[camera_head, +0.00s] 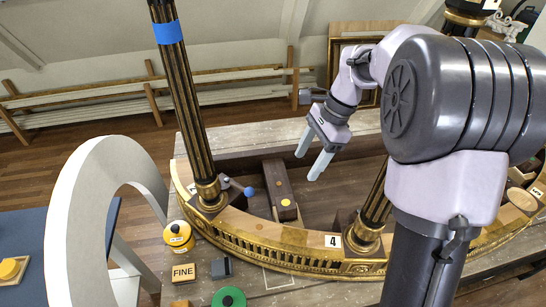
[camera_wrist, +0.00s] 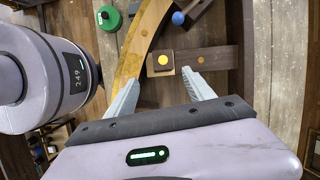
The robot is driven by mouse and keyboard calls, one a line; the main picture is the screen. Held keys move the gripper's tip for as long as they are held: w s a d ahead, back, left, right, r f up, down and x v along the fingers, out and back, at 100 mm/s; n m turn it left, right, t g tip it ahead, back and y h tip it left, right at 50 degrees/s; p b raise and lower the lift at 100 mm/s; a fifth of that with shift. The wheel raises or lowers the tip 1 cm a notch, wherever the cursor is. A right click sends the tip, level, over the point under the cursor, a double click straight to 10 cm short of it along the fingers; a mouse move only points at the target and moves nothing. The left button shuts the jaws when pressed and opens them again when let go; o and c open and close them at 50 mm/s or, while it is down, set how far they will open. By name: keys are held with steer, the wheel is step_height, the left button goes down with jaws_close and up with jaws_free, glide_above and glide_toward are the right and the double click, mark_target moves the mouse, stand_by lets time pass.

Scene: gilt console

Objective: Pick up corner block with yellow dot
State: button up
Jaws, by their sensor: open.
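The corner block with the yellow dot (camera_head: 288,213) is a small dark brown block by the inner edge of the curved gilt rail. It sits at the near end of a dark wooden bar with an orange dot (camera_head: 276,180). In the wrist view the block (camera_wrist: 152,71) lies ahead of my fingers, roughly centred between their tips. My gripper (camera_head: 308,167) is open and empty. In the head view it appears above and to the right of the block, apart from it. My gripper's two fingers also show in the wrist view (camera_wrist: 160,77).
The curved gilt rail (camera_head: 300,238) runs in front of the block. A fluted column (camera_head: 184,90) stands left and another (camera_head: 373,210) right. A blue-knobbed clamp (camera_head: 240,189) is left of the bar. A green round object (camera_head: 229,298) and a yellow canister (camera_head: 178,236) stand outside the rail.

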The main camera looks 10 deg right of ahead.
steer(key=w+d+f+m+p, duration=0.1)
steer(key=w, duration=0.1)
steer(key=b, duration=0.5)
glide_toward(287, 202)
steer(key=shift+m+g+y, duration=0.3)
steer(key=x, duration=1)
steer(key=shift+w+d+f, duration=0.15)
steer(key=shift+w+f, duration=0.05)
steer(key=shift+f, duration=0.2)
steer(key=shift+r, duration=0.1)
steer(key=shift+c, duration=0.4)
steer(key=c, duration=1.1)
